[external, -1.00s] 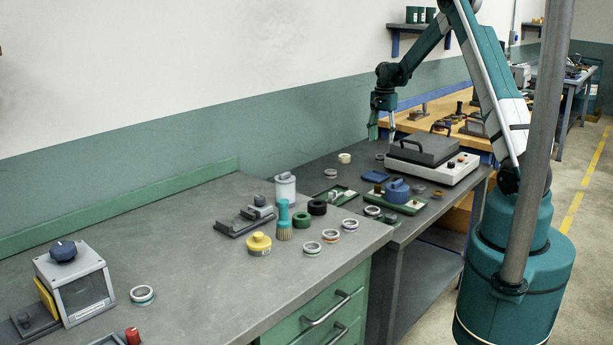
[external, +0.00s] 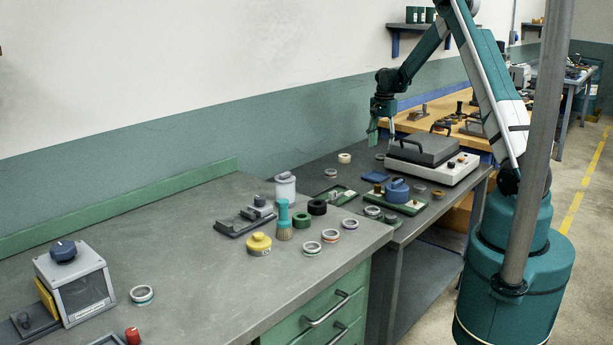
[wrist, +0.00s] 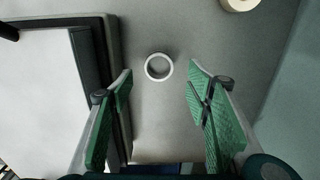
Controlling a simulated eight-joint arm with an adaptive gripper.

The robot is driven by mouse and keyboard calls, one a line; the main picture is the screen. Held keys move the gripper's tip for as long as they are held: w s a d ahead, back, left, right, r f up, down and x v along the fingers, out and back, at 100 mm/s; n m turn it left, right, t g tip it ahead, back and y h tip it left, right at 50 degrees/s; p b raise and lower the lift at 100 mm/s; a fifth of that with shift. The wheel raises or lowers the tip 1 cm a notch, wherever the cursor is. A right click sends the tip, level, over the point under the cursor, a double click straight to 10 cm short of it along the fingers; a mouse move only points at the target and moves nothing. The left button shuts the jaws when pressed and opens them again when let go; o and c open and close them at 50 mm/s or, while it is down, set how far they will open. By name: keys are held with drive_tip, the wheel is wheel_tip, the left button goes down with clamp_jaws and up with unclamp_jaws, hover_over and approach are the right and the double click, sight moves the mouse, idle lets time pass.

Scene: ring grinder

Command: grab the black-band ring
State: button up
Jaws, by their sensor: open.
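My gripper (external: 382,136) is open and empty, pointing down above the far dark bench, left of the white-based machine. In the wrist view its two green-padded fingers (wrist: 160,88) stand wide apart. A small pale-rimmed ring (wrist: 159,67) lies flat on the grey top, seen between and slightly beyond the fingertips, touching neither. It appears to be the small ring (external: 380,157) below my gripper in the external view. Its band colour is too small to tell, so I cannot confirm a black band. Another ring (external: 349,225), with a greyish band, lies near the front bench's right edge.
The machine (external: 433,160) with a dark lid stands close beside the gripper; its dark edge (wrist: 108,70) fills the wrist view's left. Several other rings, green trays (external: 342,196) and a blue-handled object (external: 397,190) lie nearer.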

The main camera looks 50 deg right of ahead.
drive_tip(key=shift+s+f+b, duration=0.1)
drive_tip(key=shift+f+b, duration=0.3)
drive_tip(key=shift+f, duration=2.15)
drive_tip(key=shift+c, duration=0.5)
drive_tip(key=c, duration=0.9)
